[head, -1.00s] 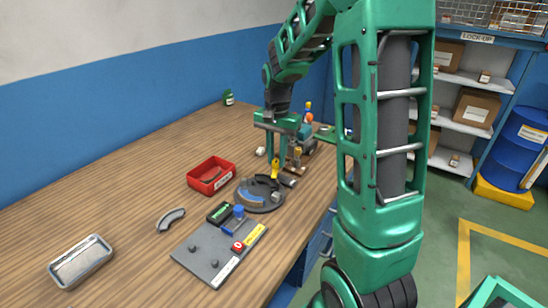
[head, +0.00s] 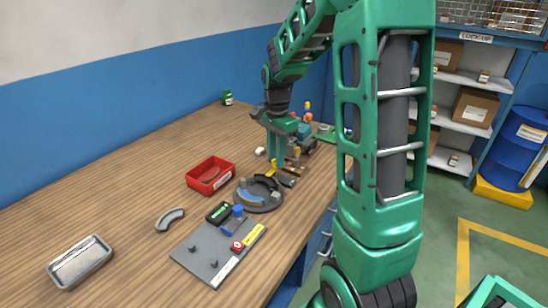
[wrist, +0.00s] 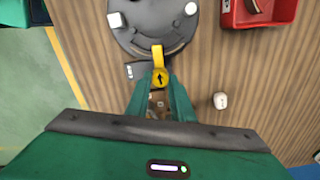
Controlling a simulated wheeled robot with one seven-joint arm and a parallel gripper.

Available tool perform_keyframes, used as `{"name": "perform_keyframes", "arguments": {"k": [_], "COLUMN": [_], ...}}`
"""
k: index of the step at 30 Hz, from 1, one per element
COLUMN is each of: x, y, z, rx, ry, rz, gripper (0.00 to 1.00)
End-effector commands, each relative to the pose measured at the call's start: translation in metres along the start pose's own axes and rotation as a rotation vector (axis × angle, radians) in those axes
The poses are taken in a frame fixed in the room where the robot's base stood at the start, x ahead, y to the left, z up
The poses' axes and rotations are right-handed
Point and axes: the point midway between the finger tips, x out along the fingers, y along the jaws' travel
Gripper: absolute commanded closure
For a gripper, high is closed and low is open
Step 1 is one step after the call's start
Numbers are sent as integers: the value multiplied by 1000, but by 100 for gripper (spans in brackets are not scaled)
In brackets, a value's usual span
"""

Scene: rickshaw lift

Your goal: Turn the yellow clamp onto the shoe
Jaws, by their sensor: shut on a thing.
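The yellow clamp (wrist: 157,52) is at the near edge of the round dark plate (wrist: 128,30) in the wrist view. Its arm points up the picture and overlaps the rim. My gripper (wrist: 160,80) is shut on the clamp's round end, which bears a black arrow. In the head view the clamp (head: 271,168) shows below my gripper (head: 276,158), at the plate's far side. A dark curved piece, seemingly the shoe (wrist: 172,46), lies along the rim beside the clamp's tip. I cannot tell whether the tip touches it.
A red bin (head: 211,174) stands left of the plate. A grey board (head: 215,256) with small parts, a loose grey curved piece (head: 170,219) and a metal tray (head: 80,262) lie nearer. Tools and bottles stand behind my gripper. The left tabletop is mostly clear.

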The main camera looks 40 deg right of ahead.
Motion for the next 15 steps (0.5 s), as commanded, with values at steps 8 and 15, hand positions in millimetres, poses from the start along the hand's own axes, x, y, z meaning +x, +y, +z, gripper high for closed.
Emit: {"name": "perform_keyframes", "arguments": {"k": [8,15], "x": [-2,-1], "y": [-4,-2], "z": [3,1], "rx": [-10,-6], "ry": [-1,0], "rz": [-9,-5], "gripper": [67,60]}}
